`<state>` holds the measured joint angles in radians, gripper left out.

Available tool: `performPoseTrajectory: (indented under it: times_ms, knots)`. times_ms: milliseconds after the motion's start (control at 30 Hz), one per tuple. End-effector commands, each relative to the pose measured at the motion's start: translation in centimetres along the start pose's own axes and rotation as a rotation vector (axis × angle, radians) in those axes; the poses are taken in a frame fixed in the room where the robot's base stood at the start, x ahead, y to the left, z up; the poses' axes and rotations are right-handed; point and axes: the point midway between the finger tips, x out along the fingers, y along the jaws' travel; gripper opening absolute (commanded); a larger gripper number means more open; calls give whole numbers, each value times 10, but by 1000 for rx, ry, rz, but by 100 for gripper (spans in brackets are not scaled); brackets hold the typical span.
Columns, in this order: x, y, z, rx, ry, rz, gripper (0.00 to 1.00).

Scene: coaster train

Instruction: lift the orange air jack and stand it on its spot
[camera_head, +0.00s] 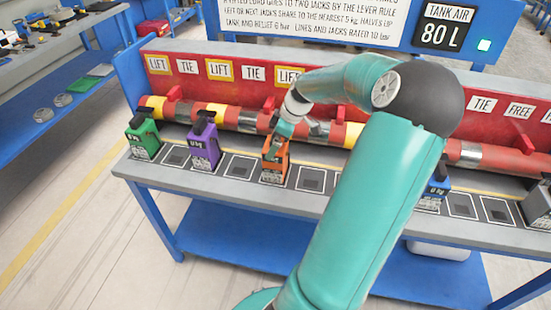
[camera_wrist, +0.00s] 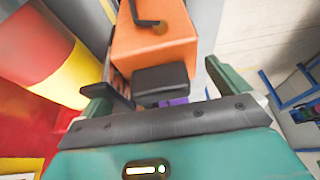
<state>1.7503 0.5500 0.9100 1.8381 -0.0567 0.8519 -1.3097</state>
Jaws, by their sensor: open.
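The orange air jack (camera_head: 275,160) stands upright in the row of marked squares along the front of the bench, with a small label on its face. I see no clear finger contact. The jack's base is out of the wrist view. An empty marked square (camera_head: 239,167) lies to its left and another (camera_head: 311,180) to its right.
A purple jack (camera_head: 204,147) and a green jack (camera_head: 143,138) stand to the left. A blue jack (camera_head: 436,190) and a grey jack (camera_head: 538,207) stand to the right. The red and yellow pipe (camera_head: 245,118) runs close behind. My arm hides part of the bench.

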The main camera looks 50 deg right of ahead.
Motion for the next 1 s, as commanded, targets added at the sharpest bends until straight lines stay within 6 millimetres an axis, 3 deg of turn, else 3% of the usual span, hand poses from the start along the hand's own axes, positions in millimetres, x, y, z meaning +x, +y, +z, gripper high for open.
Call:
performPoseTrajectory:
  times_ms: [133,400,833,867,1000]
  knots:
    - [20,0,0,-1,1,0,100]
    - [23,0,0,0,0,2,100]
    - [23,1,0,0,0,3,16]
    - [23,1,0,0,0,3,11]
    - [22,1,-1,-1,1,6,11]
